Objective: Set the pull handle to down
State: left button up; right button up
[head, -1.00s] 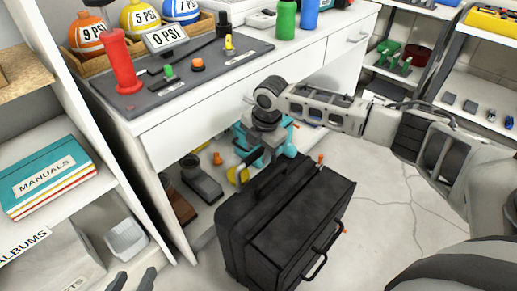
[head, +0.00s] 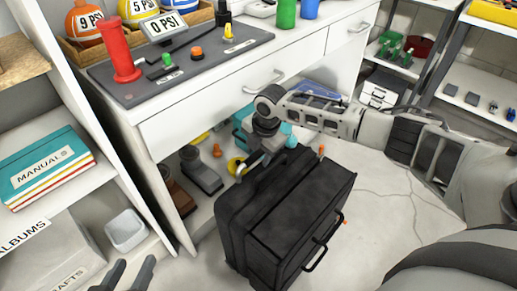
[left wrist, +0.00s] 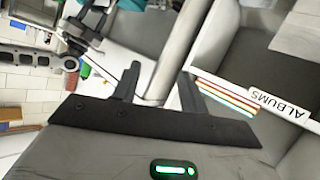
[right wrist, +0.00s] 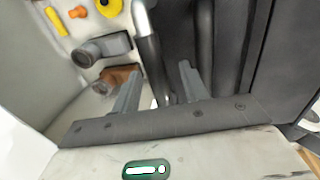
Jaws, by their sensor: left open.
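The black suitcase (head: 290,225) stands upright on the floor by the white desk. A black handle (head: 268,178) lies along its top left edge, low against the case. Another handle (head: 322,258) is on its front side. My right gripper (head: 247,163) is just above the suitcase's left top edge. In the right wrist view its fingers (right wrist: 160,75) are apart, with a silver-and-black bar (right wrist: 149,50) between or behind them; contact cannot be told. My left gripper (head: 124,272) is open and empty, low at the left, away from the suitcase; it also shows in the left wrist view (left wrist: 158,72).
The desk (head: 215,105) with a drawer overhangs behind the suitcase. A grey pedal-like item (head: 201,172) and teal equipment (head: 245,120) sit beneath it. Left shelving (head: 60,215) holds manuals (head: 45,165) and a white bin (head: 125,233).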

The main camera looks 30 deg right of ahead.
jog(key=shift+r, duration=0.2)
jog(key=shift+r, duration=0.25)
pick_arm(q)
jog(key=f+g+p, duration=0.1)
jog(key=p, duration=0.1)
jog(key=a+f+y+p, duration=0.1)
jog(key=g+p, duration=0.1)
jog(key=p, duration=0.1)
jog(key=shift+s+a+f+g+y+p, duration=0.3)
jog(key=shift+a+f, duration=0.1)
pick_arm(e)
notch_tip(320, 180, up, 15)
jog(key=s+d, duration=0.1)
jog(key=s, duration=0.2)
pick_arm(q)
jog(key=shift+s, duration=0.15)
pick_arm(e)
jog(key=shift+w, duration=0.1)
